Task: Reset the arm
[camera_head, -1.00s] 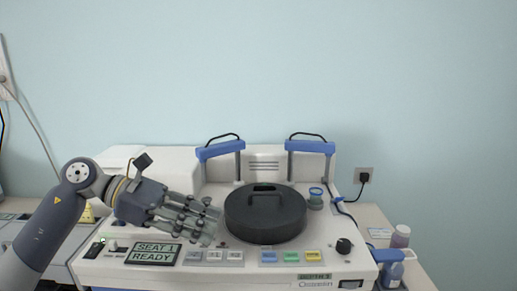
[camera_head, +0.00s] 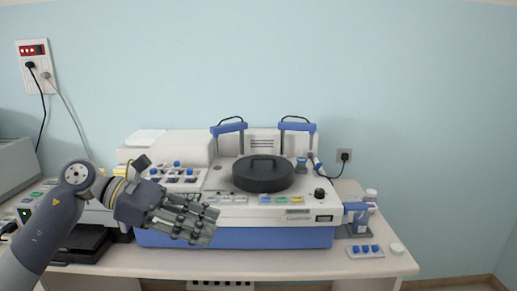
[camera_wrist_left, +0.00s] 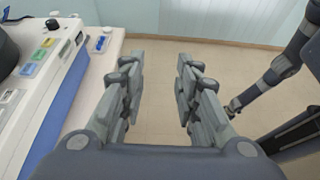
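My left gripper (camera_head: 203,224) is in front of the staining machine (camera_head: 290,237) in the head view, its fingers pointing right and covering part of the machine's left front. In the left wrist view the left gripper (camera_wrist_left: 158,95) is open, with nothing between its fingers and only floor beyond. My right gripper is not in the head view. An arm that appears to be my right one (camera_wrist_left: 275,72) shows at the right of the left wrist view.
The machine carries a round black lid (camera_head: 263,181) and two blue-topped posts. Open floor (camera_wrist_left: 158,65) lies beyond the left fingers.

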